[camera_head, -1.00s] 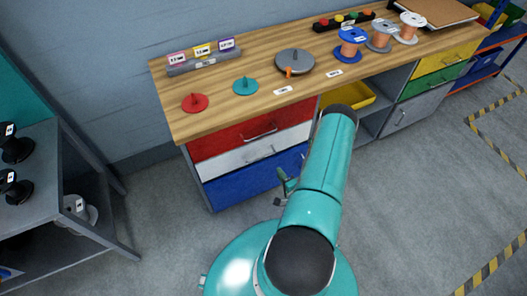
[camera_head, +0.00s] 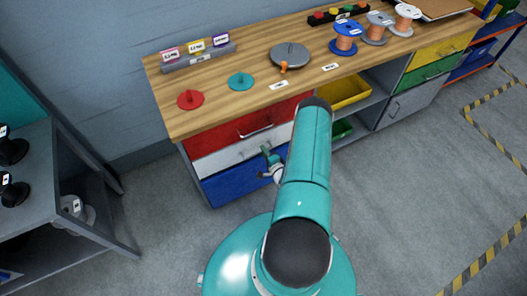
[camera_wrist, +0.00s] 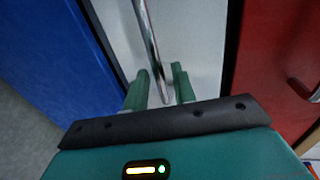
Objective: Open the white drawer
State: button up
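The white drawer (camera_head: 219,161) sits between a red drawer above and a blue drawer below, and its front looks closed. Its metal bar handle shows in the wrist view (camera_wrist: 147,40), in front of the white face (camera_wrist: 197,40). My gripper (camera_head: 268,158) is at the right part of the drawer front. In the wrist view my gripper's (camera_wrist: 160,80) two green fingers are apart, with the lower end of the handle between them. I see gaps beside the bar, so the fingers do not look closed on it. My arm hides the drawer's right end.
The red drawer (camera_head: 215,138) and blue drawer (camera_head: 228,188) lie directly above and below. The wooden worktop (camera_head: 215,105) overhangs them. A grey shelf unit (camera_head: 62,160) stands at the left, with free floor between.

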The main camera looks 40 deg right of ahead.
jog(key=shift+w+d+f, duration=0.1)
jog(key=shift+w+d, duration=0.05)
jog(key=shift+w, duration=0.5)
grip_shut()
jog(key=shift+s, duration=0.15)
